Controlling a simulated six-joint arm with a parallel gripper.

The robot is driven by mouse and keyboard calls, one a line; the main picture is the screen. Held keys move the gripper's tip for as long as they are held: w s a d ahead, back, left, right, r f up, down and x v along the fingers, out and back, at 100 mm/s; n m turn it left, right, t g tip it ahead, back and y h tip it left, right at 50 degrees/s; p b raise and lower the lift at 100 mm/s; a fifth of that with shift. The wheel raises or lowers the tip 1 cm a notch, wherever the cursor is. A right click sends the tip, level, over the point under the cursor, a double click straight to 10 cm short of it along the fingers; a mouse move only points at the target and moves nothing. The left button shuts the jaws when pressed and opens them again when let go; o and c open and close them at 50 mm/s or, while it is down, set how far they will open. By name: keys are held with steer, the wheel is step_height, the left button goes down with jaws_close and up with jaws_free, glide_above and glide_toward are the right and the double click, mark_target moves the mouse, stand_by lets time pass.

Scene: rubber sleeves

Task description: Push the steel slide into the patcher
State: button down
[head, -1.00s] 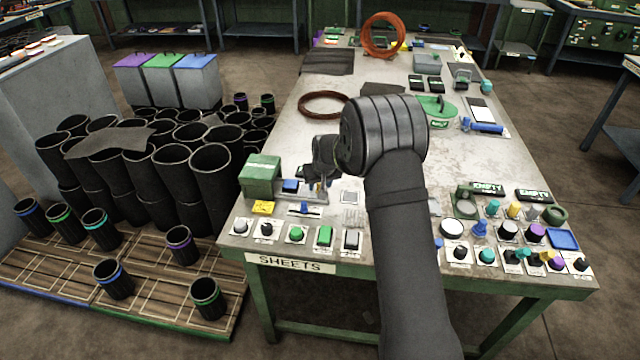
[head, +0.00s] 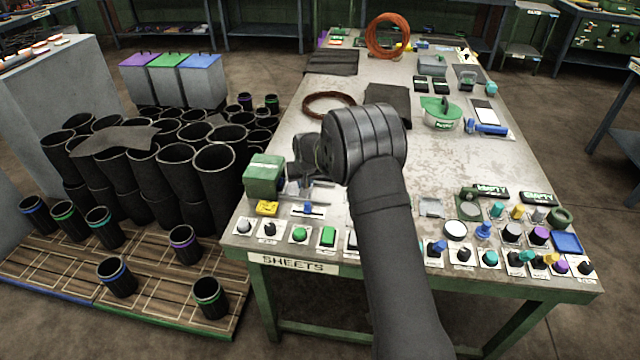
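A green box-shaped device (head: 264,176), which looks like the patcher, stands at the table's left front edge. A flat steel part (head: 318,192), likely the slide or its rail, extends from the box's right side. My gripper (head: 300,172) is low over this steel part, just right of the green box. The dark wrist and forearm hide much of the gripper and the slide's right end. I cannot tell whether the fingers touch the slide or whether they are open or shut.
More knobs stand at the right front. A brown ring (head: 329,104) and dark sheets (head: 388,104) lie behind.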

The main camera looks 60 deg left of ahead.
steer(key=shift+s+a, duration=0.9)
steer(key=shift+s, duration=0.05)
steer(key=c, duration=1.4)
jaws_free()
steer(key=shift+s+a, duration=0.1)
steer(key=shift+s, duration=0.05)
steer(key=shift+o, duration=0.4)
steer(key=shift+r, duration=0.1)
steer(key=shift+r, duration=0.25)
steer(key=v, duration=1.7)
steer(key=shift+d+f, duration=0.15)
steer(key=shift+d, duration=0.1)
